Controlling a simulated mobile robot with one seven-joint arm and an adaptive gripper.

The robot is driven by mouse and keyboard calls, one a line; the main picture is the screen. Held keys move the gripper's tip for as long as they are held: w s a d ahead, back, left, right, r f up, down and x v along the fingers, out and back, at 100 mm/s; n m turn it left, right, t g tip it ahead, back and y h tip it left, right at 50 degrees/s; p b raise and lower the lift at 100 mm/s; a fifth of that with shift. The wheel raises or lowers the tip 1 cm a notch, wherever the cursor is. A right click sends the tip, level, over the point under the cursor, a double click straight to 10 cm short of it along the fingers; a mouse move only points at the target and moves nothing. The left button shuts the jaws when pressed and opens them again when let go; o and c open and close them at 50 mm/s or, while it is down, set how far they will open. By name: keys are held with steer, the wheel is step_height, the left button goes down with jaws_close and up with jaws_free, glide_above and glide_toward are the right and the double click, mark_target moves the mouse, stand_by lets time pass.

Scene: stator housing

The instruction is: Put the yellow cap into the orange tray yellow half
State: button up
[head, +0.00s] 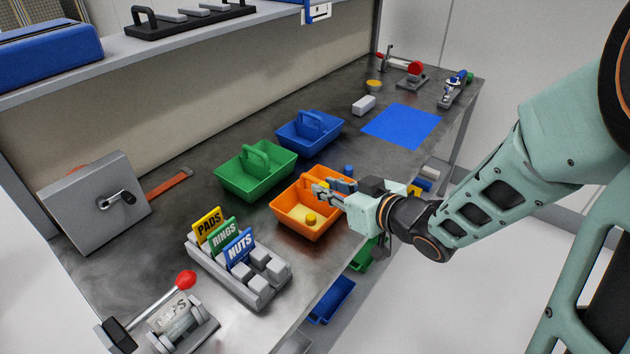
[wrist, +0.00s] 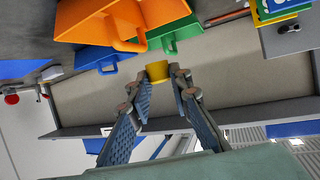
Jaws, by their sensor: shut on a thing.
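My gripper (head: 317,194) is shut on a yellow cap (wrist: 158,71), which sits between the fingertips in the wrist view. In the head view the gripper is over the orange tray (head: 283,200), and the held cap is hard to make out between the fingers. The tray also shows at the top of the wrist view (wrist: 100,22), with its loop handle. A small yellow cylinder (head: 310,219) shows inside the tray's near part, on a yellowish floor (head: 292,212). My fingers and wrist hide part of the tray's right side.
A green tray (head: 240,182) and a blue tray (head: 290,140) with handles stand behind the orange one. A small blue cylinder (head: 349,170) is just beyond my gripper. A labelled holder (head: 225,278) stands at the near left. A blue mat (head: 402,126) lies farther back.

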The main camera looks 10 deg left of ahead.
steer(key=w+a+f+b, duration=0.1)
steer(key=a+f+b, duration=0.1)
steer(key=w+a+f+b, duration=0.2)
steer(key=f+b, duration=0.1)
steer(key=w+a+f+b, duration=0.1)
steer(key=a+f+b, duration=0.1)
steer(key=a, duration=0.1)
steer(key=shift+w+f, duration=0.2)
steer(key=shift+w, duration=0.2)
steer(key=shift+w+a+f+b, duration=0.15)
steer(key=shift+a+f+b, duration=0.15)
steer(key=shift+f+b, duration=0.25)
step_height(320, 180, down, 3)
steer(key=b, duration=0.2)
steer(key=shift+r+b, duration=0.15)
steer(key=shift+b, duration=0.25)
steer(key=shift+f+b, duration=0.5)
steer(key=shift+f, duration=0.15)
steer(key=o, duration=0.8)
steer(key=shift+c, duration=0.2)
steer(key=shift+r, duration=0.1)
